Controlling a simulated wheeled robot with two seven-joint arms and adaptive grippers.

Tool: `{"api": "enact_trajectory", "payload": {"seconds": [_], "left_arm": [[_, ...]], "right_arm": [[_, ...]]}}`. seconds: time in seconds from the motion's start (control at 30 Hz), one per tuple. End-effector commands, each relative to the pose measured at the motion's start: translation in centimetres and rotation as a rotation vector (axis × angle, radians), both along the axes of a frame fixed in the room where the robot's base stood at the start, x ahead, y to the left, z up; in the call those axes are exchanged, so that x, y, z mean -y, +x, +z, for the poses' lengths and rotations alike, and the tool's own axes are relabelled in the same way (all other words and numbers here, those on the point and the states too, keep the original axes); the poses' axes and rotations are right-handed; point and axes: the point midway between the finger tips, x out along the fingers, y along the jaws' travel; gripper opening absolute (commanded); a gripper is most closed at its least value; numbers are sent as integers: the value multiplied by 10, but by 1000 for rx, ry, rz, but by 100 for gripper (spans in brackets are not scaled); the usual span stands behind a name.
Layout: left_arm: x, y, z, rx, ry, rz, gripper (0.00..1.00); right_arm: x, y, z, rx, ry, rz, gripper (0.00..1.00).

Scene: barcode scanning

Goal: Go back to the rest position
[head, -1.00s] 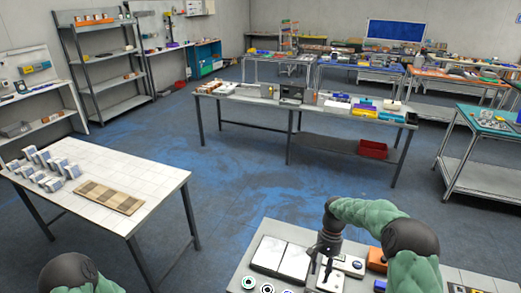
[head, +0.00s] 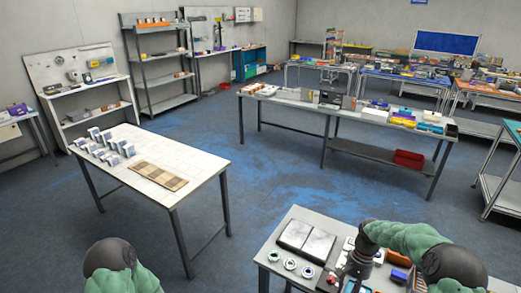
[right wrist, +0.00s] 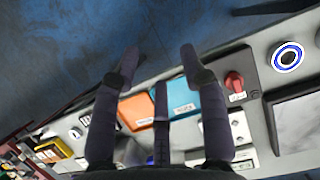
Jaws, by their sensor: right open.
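My right gripper (head: 348,282) shows in the head view at the bottom right, over a workbench (head: 262,252), partly cut off by the frame's edge. In the right wrist view its dark fingers (right wrist: 160,72) are spread apart with nothing between them. I cannot tell the exact height. My left arm shows only as a green and dark link at the bottom left of the head view; its gripper is out of view.
A long bench (head: 290,101) crosses the room beyond. Blue-stained floor (head: 260,190) between them is clear. In the wrist view, a red knob (right wrist: 234,82) is beside the fingers.

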Motion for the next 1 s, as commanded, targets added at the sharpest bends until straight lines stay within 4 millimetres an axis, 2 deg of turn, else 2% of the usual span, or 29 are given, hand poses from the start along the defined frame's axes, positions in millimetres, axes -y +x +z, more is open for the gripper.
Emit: {"api": "enact_trajectory", "payload": {"seconds": [0.37, 0.53, 0.7, 0.8, 0.9, 1.0], "left_arm": [[0, 1, -23, 1, 0, 0, 40], [0, 1, -40, 2, 0, 1, 40], [0, 1, -64, 1, 0, 0, 40], [0, 1, -78, 1, 0, 0, 40], [0, 1, -91, 1, 0, 0, 40], [0, 1, -101, 1, 0, 0, 40]], "right_arm": [[-48, -17, -82, 78, 69, 65, 44], [-84, -39, -137, 137, 116, 105, 44], [-131, -81, -204, 225, 166, 148, 44], [-155, -111, -235, 277, 184, 167, 44], [-173, -142, -259, 326, 191, 186, 44], [-185, -170, -274, 368, 187, 203, 44]]}}
